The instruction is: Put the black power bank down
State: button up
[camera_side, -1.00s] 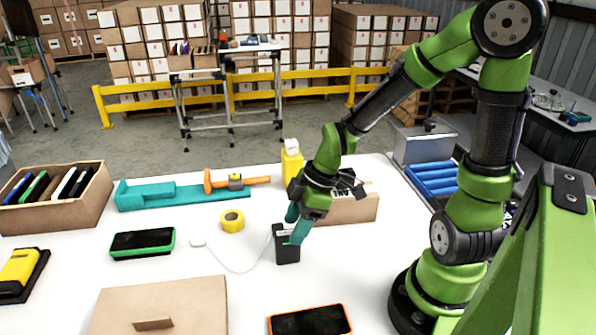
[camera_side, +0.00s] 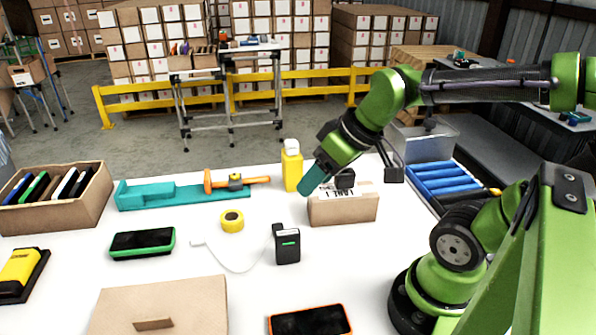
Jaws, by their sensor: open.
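The black power bank (camera_side: 287,246) stands upright on the white table, in the middle of the side view. A white cable runs from it to a small white plug (camera_side: 198,243) on its left. My gripper (camera_side: 308,190) is up and to the right of the power bank, apart from it, with teal fingers pointing down and left. It is open and holds nothing that I can see. It hangs in front of a small cardboard box (camera_side: 343,210) with printed lettering, and partly hides its top.
A yellow bottle (camera_side: 292,168) stands close behind my gripper. A yellow tape roll (camera_side: 232,221), a green-edged phone (camera_side: 143,243) and an orange-edged phone (camera_side: 310,322) lie around the power bank. A carton with dark slabs (camera_side: 58,212) is at left. White table shows between them.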

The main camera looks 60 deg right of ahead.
jog(key=r+m, duration=0.1)
jog(key=s+m, duration=0.1)
jog(key=r+m+t, duration=0.1)
jog(key=shift+s+a+r+y, duration=0.2)
jog(key=shift+s+r+y, duration=0.05)
jog(key=shift+r+y, duration=0.05)
dwell(1.1)
